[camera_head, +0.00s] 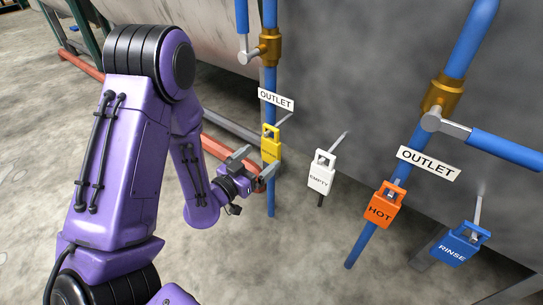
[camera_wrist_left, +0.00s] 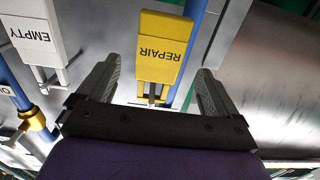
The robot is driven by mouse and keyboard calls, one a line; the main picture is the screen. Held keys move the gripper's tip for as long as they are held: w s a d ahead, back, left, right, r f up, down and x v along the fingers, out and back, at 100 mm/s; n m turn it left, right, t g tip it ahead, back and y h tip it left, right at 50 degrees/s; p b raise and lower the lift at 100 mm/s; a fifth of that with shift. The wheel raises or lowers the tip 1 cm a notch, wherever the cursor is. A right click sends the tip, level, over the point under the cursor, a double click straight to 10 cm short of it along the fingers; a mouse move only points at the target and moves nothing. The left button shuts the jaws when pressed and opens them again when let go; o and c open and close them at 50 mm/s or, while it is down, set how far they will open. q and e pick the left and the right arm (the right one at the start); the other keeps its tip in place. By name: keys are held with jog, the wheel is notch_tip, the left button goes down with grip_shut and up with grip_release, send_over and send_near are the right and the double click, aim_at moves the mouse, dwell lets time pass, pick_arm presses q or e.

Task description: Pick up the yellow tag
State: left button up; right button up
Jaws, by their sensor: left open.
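The yellow tag (camera_head: 271,148) hangs from a hook in front of the left blue pipe in the head view. In the left wrist view the yellow tag (camera_wrist_left: 163,50) reads "REPAIR", appears upside down, and lies between and beyond the fingertips. My left gripper (camera_head: 254,168) is open beside the tag's lower part in the head view. Its two fingers also show in the left wrist view (camera_wrist_left: 158,80), one to each side of the tag, with gaps. Whether either finger touches the tag cannot be told. My right gripper is not in view.
A white EMPTY tag (camera_head: 320,178), an orange HOT tag (camera_head: 384,206) and a blue RINSE tag (camera_head: 459,245) hang to the right. Blue pipes with brass valves (camera_head: 442,93) stand before a large grey drum (camera_head: 360,60). A red pipe (camera_head: 225,156) runs low behind my left arm.

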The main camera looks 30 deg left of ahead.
pick_arm(q)
jog(key=w, duration=0.5)
jog(key=shift+w+d+r+b, duration=0.25)
jog(key=shift+w+d+b, duration=0.05)
jog(key=shift+b, duration=0.1)
jog(key=c, duration=1)
jog(key=shift+c, duration=0.2)
jog(key=shift+r, duration=0.15)
jog(key=shift+r+p, duration=0.25)
jog(key=shift+p, duration=0.1)
jog(key=shift+r+p, duration=0.45)
jog(key=shift+r, duration=0.15)
jog(key=s, duration=0.5)
jog(key=shift+s+a+f, duration=0.25)
jog(key=p, duration=0.8)
send_near(269, 145)
jog(key=s, duration=0.7)
jog(key=shift+a, duration=0.25)
